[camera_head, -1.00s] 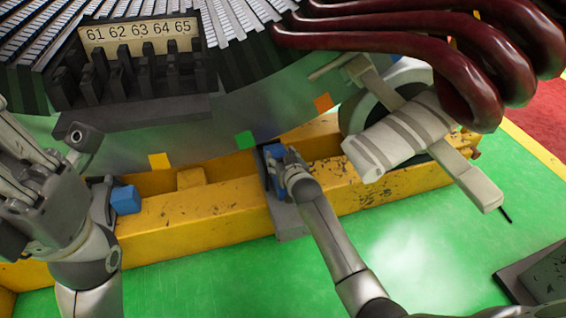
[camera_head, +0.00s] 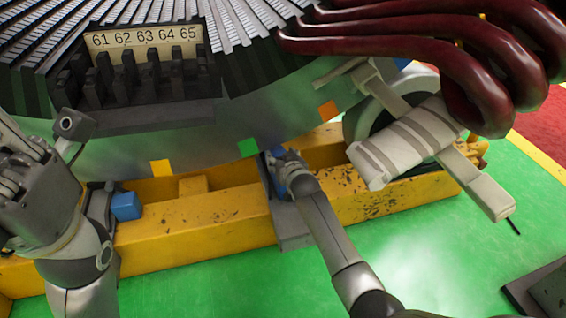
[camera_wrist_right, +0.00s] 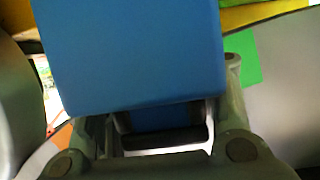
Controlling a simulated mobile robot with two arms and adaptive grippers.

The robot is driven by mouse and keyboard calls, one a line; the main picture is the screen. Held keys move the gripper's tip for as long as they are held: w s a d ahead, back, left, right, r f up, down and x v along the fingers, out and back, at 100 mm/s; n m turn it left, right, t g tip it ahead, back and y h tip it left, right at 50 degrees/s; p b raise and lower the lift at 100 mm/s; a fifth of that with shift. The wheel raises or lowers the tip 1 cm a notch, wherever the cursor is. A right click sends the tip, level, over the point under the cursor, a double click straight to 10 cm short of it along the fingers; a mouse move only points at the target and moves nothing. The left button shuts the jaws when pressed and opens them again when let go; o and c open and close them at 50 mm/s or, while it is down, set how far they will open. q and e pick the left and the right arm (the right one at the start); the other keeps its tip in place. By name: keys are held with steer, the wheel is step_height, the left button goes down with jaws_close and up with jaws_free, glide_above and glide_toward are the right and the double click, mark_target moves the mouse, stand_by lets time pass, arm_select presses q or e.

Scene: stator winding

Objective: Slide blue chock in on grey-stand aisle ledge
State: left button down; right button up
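The blue chock (camera_head: 281,188) is at my right gripper (camera_head: 285,162), against the upright plate of the grey stand (camera_head: 292,232) at the yellow beam. In the right wrist view the blue chock (camera_wrist_right: 130,55) fills the upper middle, between the fingers of my right gripper (camera_wrist_right: 165,120), which is shut on it. The chock hides the ledge behind it, so I cannot tell whether it touches the ledge.
The yellow beam (camera_head: 215,222) crosses below the big round stator (camera_head: 190,140) with numbered slots.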

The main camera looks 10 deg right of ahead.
steer(key=o, duration=0.5)
steer(key=shift+r, duration=0.15)
steer(key=shift+o, duration=0.2)
steer(key=shift+s+f, duration=0.1)
steer(key=shift+f, duration=0.15)
steer(key=v, duration=1.2)
steer(key=shift+r, duration=0.2)
